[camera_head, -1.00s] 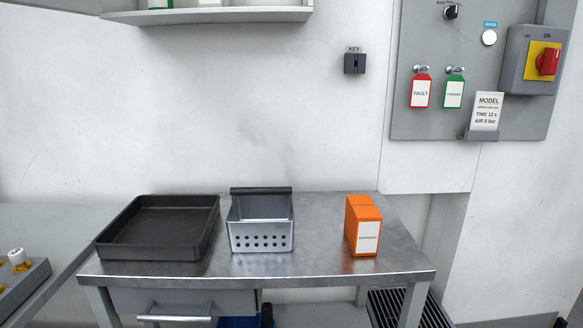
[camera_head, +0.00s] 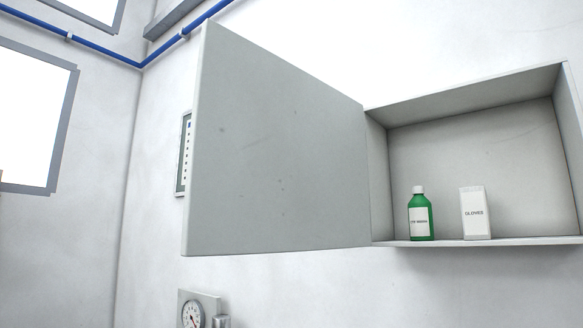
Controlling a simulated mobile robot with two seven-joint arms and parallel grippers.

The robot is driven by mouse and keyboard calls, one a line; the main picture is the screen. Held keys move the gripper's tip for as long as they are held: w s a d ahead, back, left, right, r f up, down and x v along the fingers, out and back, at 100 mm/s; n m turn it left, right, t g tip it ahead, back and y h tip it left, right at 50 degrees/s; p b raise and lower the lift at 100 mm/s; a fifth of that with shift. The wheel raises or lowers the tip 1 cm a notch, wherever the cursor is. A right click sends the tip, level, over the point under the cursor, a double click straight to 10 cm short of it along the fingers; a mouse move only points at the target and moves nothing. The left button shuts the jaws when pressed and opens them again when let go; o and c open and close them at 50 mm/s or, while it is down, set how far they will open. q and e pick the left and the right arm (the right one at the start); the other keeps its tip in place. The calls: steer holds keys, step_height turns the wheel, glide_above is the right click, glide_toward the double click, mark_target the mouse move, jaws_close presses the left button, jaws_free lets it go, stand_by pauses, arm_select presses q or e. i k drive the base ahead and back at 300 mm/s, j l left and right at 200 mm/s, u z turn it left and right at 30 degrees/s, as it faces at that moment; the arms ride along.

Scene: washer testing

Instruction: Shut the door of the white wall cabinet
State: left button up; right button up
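The white wall cabinet (camera_head: 480,128) is at the right of the head view, its front uncovered and its inside showing. Its door (camera_head: 280,160) stands wide open, hinged at the cabinet's left side and swung out to the left. A green bottle (camera_head: 420,218) with a white cap and a white box labelled GLOVES (camera_head: 475,214) stand upright on the cabinet floor. Neither of my grippers is in view.
A round gauge (camera_head: 192,313) is on the wall below the door. A framed panel (camera_head: 184,155) is partly hidden behind the door. A blue pipe (camera_head: 105,52) runs along the upper left wall. A bright window (camera_head: 30,120) is at the left.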

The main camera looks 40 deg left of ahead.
mark_target(278, 162)
steer(key=j+z, duration=0.1)
steer(key=j, duration=0.35)
steer(key=k+j, duration=0.15)
steer(key=j, duration=0.35)
steer(key=k+j+z, duration=0.15)
steer(key=j, duration=0.75)
steer(key=k+j+z, duration=0.15)
steer(key=j, duration=0.3)
steer(key=k+j+z, duration=0.1)
steer(key=j, duration=0.35)
steer(key=i, duration=0.2)
